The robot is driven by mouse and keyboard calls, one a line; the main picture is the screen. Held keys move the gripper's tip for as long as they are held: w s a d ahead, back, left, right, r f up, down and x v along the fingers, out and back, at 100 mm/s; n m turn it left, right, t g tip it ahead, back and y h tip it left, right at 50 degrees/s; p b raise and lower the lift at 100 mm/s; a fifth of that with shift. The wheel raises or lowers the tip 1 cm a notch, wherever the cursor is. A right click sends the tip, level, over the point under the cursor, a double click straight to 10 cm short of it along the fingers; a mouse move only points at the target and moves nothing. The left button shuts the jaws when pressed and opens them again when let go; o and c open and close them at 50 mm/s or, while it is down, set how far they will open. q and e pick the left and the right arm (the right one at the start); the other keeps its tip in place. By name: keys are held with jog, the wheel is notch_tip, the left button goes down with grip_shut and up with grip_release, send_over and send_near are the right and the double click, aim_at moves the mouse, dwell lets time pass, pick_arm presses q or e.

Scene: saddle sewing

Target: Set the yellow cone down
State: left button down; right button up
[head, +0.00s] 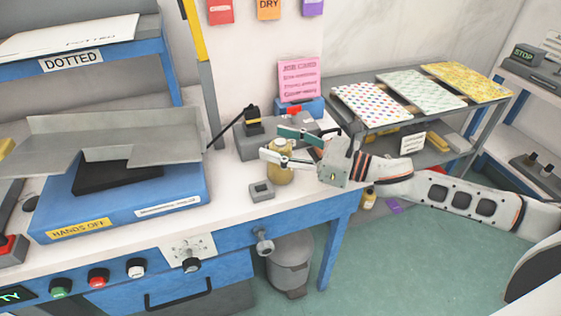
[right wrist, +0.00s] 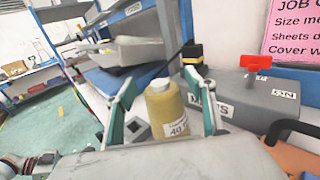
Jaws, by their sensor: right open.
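The yellow cone (head: 280,165) stands upright on the white worktop near its right end. It also shows in the right wrist view (right wrist: 168,112), with a pale top and a white label. My right gripper (head: 276,146) reaches in from the right with its jaws open. In the right wrist view, its two green-and-white fingers (right wrist: 160,82) stand on either side of the cone, with visible gaps. My left gripper is not in view.
A small grey block (head: 262,191) sits just left of the cone. A grey box (head: 256,147) stands close behind it. A blue machine (head: 120,208) fills the worktop's left. A rack (head: 368,122) with patterned sheets stands right. A grey bin (head: 291,262) is below.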

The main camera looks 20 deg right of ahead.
grip_shut()
